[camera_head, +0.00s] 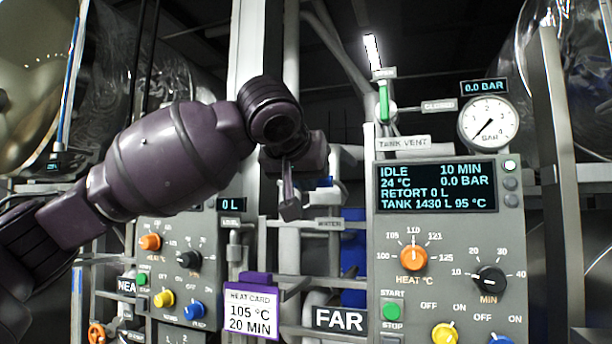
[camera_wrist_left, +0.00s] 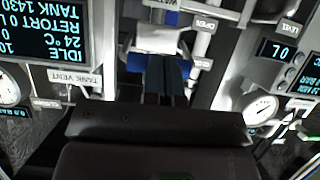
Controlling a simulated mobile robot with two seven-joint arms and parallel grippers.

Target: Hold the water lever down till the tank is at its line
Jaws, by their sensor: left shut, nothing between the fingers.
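My left gripper (camera_head: 290,208) is shut and empty in front of the pipework between the two control panels, just left of the small WATER label (camera_head: 330,224). In the left wrist view its dark fingers (camera_wrist_left: 162,88) are together, in front of a blue part and below a pale block (camera_wrist_left: 165,40). I cannot tell which part is the water lever, or whether the fingers touch anything. The right panel's display (camera_head: 436,187) reads IDLE, RETORT 0 L, TANK 1430 L 95 °C. My right gripper is not in view.
A FAR sign (camera_head: 340,319) and a white heat card (camera_head: 250,311) reading 105 °C, 20 MIN are below the gripper. The pressure gauge (camera_head: 487,124) is at upper right, beside the green TANK VENT handle (camera_head: 384,101). Pipes and posts crowd the gap between panels.

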